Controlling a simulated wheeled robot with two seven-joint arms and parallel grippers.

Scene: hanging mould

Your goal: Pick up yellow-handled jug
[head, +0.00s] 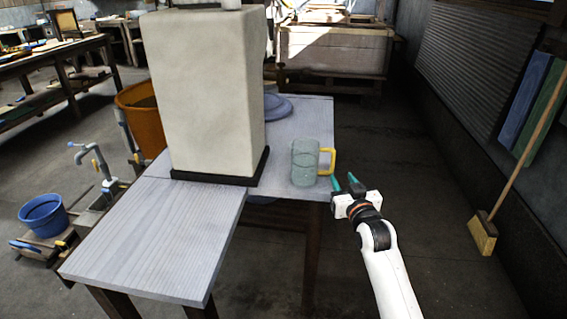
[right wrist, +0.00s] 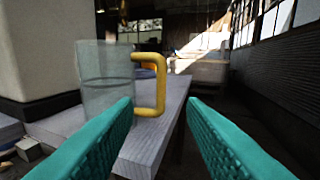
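A clear jug with a yellow handle (head: 305,162) stands upright on the right part of the grey table (head: 160,241). Its handle points right, towards the table's edge. My right gripper (head: 346,183) is open and empty, just right of the handle and apart from it. In the right wrist view the jug (right wrist: 104,80) stands ahead and left, its yellow handle (right wrist: 159,84) showing between the two teal fingers, beyond their tips. My left gripper does not show in the head view.
A tall pale block (head: 210,90) on a black base stands left of the jug. Blue plates (head: 278,108) lie behind it. An orange bucket (head: 140,112) is left of the table. A broom (head: 483,232) leans at the right wall. The floor right of the table is clear.

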